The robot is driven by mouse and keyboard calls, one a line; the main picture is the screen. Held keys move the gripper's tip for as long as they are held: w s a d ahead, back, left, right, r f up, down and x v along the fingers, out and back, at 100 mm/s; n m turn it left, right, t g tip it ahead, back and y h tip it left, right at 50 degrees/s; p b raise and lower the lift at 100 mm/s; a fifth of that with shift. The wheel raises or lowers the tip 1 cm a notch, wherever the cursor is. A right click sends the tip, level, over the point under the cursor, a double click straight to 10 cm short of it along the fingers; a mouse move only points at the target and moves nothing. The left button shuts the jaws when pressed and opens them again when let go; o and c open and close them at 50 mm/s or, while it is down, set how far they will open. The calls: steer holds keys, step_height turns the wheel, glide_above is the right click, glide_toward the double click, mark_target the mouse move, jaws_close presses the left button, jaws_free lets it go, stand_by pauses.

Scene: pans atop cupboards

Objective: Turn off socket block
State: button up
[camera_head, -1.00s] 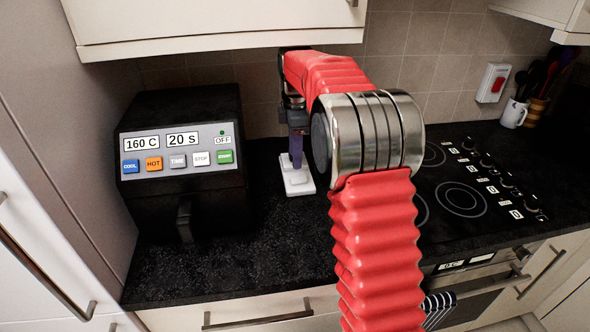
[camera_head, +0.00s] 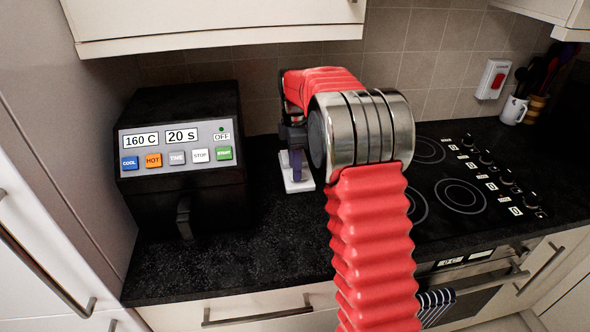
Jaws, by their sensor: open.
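A white socket block (camera_head: 298,186) lies on the black worktop, right of the black appliance. My gripper (camera_head: 297,178) points down over it. Its purple fingertips hide the middle of the block; I cannot tell whether they touch it. The jaws are open, and nothing is seen held between them. The block's switches cannot be made out behind the fingers.
The black appliance (camera_head: 181,195) with a button panel stands close on the left. The hob (camera_head: 455,194) lies to the right beyond my red arm. An overhead cupboard (camera_head: 218,22) hangs above. A red wall switch (camera_head: 492,79) and a mug (camera_head: 514,110) are at far right.

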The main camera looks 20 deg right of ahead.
steer(key=shift+f, duration=0.85)
steer(key=shift+c, duration=0.3)
steer(key=c, duration=1)
steer(key=shift+d+y, duration=0.1)
steer(key=shift+y, duration=0.2)
steer(key=shift+s+d+r+t+y, duration=0.1)
steer(key=shift+d+t+y, duration=0.1)
steer(key=shift+y, duration=0.4)
steer(key=shift+d+t+y, duration=0.1)
steer(key=shift+d+y, duration=0.05)
steer(key=shift+y, duration=0.45)
steer(key=o, duration=1.1)
steer(key=shift+c, duration=0.2)
